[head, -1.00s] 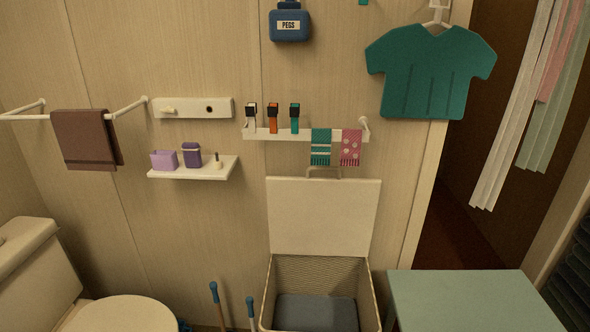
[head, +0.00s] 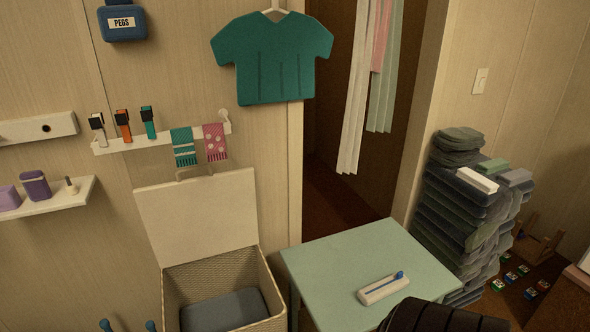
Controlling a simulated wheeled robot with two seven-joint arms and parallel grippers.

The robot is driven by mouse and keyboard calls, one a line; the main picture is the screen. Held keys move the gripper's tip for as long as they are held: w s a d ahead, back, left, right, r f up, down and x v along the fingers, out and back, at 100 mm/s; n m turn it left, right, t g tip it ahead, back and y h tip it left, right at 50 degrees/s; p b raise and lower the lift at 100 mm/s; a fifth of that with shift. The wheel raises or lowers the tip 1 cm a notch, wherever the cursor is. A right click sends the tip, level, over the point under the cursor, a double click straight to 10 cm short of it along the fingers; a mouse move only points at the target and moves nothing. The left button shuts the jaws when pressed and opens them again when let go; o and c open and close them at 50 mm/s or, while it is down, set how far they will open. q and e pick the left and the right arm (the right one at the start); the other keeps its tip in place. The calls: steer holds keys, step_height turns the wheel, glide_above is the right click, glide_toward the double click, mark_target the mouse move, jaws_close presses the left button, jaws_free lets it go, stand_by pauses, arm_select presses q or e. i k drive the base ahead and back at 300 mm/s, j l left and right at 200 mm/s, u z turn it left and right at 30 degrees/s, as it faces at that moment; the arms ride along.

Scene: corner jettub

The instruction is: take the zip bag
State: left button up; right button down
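A small cream-white block-like item (head: 383,288) with a blue strip and a blue knob along its top lies on the pale green table (head: 330,262), near the table's front right. It may be the zip bag, but I cannot tell for certain. Neither of my grippers shows in the head view.
A dark ribbed rounded shape (head: 440,316) covers the table's front right corner; I cannot tell what it is. An open wicker hamper (head: 170,300) stands left of the table. A tall stack of dark folded cloth (head: 465,225) stands right, with small coloured items on the floor beyond.

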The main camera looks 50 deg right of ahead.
mark_target(375, 293)
steer(key=z, duration=2.45)
steer(key=i+j+z, duration=0.15)
steer(key=j+z, duration=0.15)
steer(key=i+j+z, duration=0.1)
steer(key=j+z, duration=0.2)
steer(key=i+j+z, duration=0.1)
steer(key=j+z, duration=0.25)
steer(key=j, duration=0.15)
